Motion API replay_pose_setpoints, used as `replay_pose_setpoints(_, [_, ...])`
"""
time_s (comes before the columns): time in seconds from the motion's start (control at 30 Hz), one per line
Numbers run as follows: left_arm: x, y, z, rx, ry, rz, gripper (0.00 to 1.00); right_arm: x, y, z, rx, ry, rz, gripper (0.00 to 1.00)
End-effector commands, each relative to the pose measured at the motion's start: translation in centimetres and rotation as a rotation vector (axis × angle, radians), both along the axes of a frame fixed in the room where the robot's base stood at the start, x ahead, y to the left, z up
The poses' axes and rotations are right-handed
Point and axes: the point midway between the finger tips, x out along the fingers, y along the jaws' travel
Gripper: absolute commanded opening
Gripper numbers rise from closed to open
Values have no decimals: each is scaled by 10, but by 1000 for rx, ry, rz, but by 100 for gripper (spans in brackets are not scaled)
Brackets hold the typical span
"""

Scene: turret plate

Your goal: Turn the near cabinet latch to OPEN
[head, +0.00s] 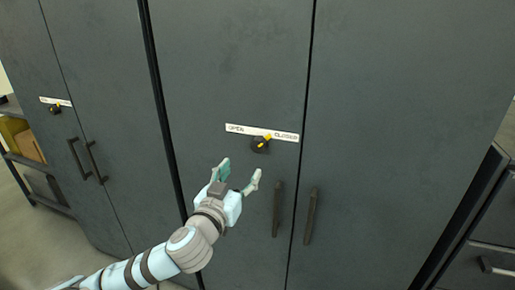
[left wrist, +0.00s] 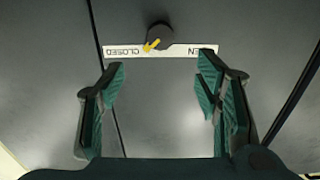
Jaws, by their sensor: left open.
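The near cabinet latch (head: 260,145) is a small dark knob with a yellow pointer on the grey cabinet door. A white label strip (head: 262,132) above it reads OPEN at left and CLOSED at right. The pointer slants up to the right, toward CLOSED. The latch (left wrist: 160,36) also shows in the left wrist view, upside down, with its yellow pointer toward CLOSED. My left gripper (head: 238,172) is open and empty, just below the latch and apart from it. Its two fingers (left wrist: 165,88) are spread wide in the left wrist view. My right gripper is not in view.
Two dark vertical handles (head: 277,208) (head: 311,215) stand on the doors, right of my left gripper. Another cabinet at left has its own latch (head: 55,109) and handles (head: 85,160). A shelf with boxes (head: 22,140) is at far left. The door face around the latch is clear.

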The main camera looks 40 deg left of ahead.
Motion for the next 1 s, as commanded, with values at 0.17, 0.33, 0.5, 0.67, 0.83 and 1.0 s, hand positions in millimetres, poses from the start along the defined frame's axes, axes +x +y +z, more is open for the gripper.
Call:
replay_pose_setpoints(0.17, [43, 16, 0, -8, -3, 4, 58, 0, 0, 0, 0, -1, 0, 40])
replay_pose_setpoints(0.33, [90, 32, -1, -7, 1, 2, 58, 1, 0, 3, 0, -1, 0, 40])
replay_pose_setpoints(0.5, [117, 41, -1, -4, 3, -1, 58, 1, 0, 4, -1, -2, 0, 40])
replay_pose_setpoints(0.67, [125, 43, -2, -1, 3, -2, 58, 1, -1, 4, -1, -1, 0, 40])
replay_pose_setpoints(0.83, [125, 43, -2, -1, 3, -2, 58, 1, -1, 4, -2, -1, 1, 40])
replay_pose_setpoints(1.0, [125, 43, -2, -1, 4, -2, 34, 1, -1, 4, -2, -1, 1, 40])
